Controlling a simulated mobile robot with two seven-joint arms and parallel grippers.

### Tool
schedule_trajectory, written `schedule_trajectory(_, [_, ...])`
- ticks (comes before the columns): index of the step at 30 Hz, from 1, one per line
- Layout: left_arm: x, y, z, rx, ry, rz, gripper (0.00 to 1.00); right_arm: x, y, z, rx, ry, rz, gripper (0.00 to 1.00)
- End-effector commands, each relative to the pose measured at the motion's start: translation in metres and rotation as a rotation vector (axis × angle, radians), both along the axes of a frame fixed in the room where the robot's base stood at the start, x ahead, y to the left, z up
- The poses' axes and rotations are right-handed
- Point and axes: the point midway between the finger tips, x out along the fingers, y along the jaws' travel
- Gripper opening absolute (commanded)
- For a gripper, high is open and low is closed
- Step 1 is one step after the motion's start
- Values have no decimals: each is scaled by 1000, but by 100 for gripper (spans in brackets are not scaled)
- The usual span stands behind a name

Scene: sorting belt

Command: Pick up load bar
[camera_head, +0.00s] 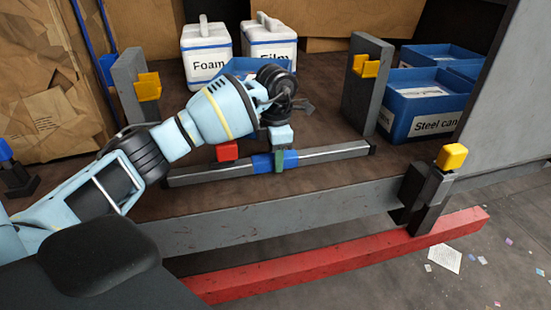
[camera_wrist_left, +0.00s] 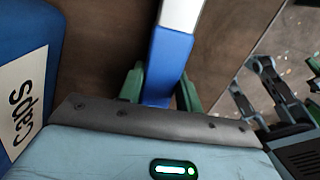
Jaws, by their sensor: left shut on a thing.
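The load bar (camera_head: 330,153) is a long grey bar with dark ends and a blue middle section. It lies across the front part of the brown table top in the head view; I cannot tell whether it touches the table. My left gripper (camera_head: 279,160) comes down from above and is shut on the blue middle. In the left wrist view the blue section of the bar (camera_wrist_left: 170,60) runs between the green fingers of the left gripper (camera_wrist_left: 164,88).
A red block (camera_head: 227,151) is just behind the bar. Grey posts with yellow holders stand at left (camera_head: 148,87) and right (camera_head: 365,66). Foam (camera_head: 207,66) and Film (camera_head: 270,50) containers stand behind. A Steel can bin (camera_head: 425,112) is at right. A Caps bin (camera_wrist_left: 25,70) shows in the wrist view.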

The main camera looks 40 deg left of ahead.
Motion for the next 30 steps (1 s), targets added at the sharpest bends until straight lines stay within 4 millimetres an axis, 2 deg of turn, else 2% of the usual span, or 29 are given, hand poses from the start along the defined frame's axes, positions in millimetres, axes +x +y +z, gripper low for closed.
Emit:
schedule_trajectory(12, [0, -2, 39, -2, -7, -2, 0, 3, 0, -3, 0, -3, 1, 0])
schedule_trajectory(20, [-23, -27, 41, -1, -6, -4, 0, 3, 0, -1, 0, -5, 0, 0])
schedule_trajectory(30, [-69, -79, 47, -2, -7, -6, 0, -4, 0, -4, 1, 10, 0, 0])
